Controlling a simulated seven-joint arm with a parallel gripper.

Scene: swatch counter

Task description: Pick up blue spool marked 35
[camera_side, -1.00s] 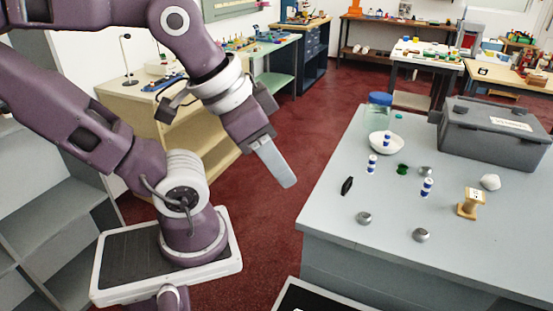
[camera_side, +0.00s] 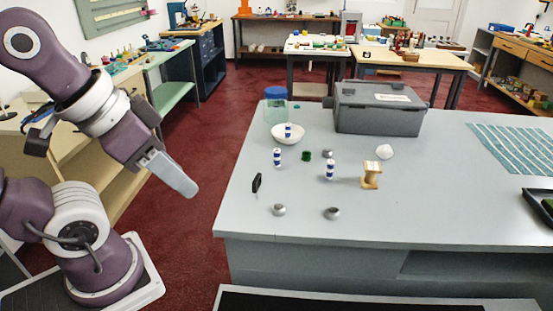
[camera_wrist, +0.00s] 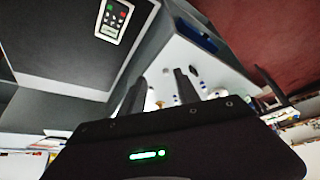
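Three small blue-and-white spools show on the counter in the side view: a left one (camera_side: 277,157), a right one (camera_side: 329,170), and one (camera_side: 288,131) in a white bowl (camera_side: 275,136). Their markings are too small to read, so I cannot tell which is 35. My gripper (camera_side: 182,183) hangs over the floor, left of the counter and apart from all the spools. In the wrist view my gripper (camera_wrist: 160,88) has its two fingers apart with nothing held between them. The counter things appear tiny and blurred there.
On the grey counter (camera_side: 440,205) are a blue-lidded jar (camera_side: 276,108), a dark grey toolbox (camera_side: 380,112), a wooden spool (camera_side: 371,176), a green item (camera_side: 306,156), a black item (camera_side: 257,183), a white lump (camera_side: 384,152) and several metal pieces (camera_side: 332,213).

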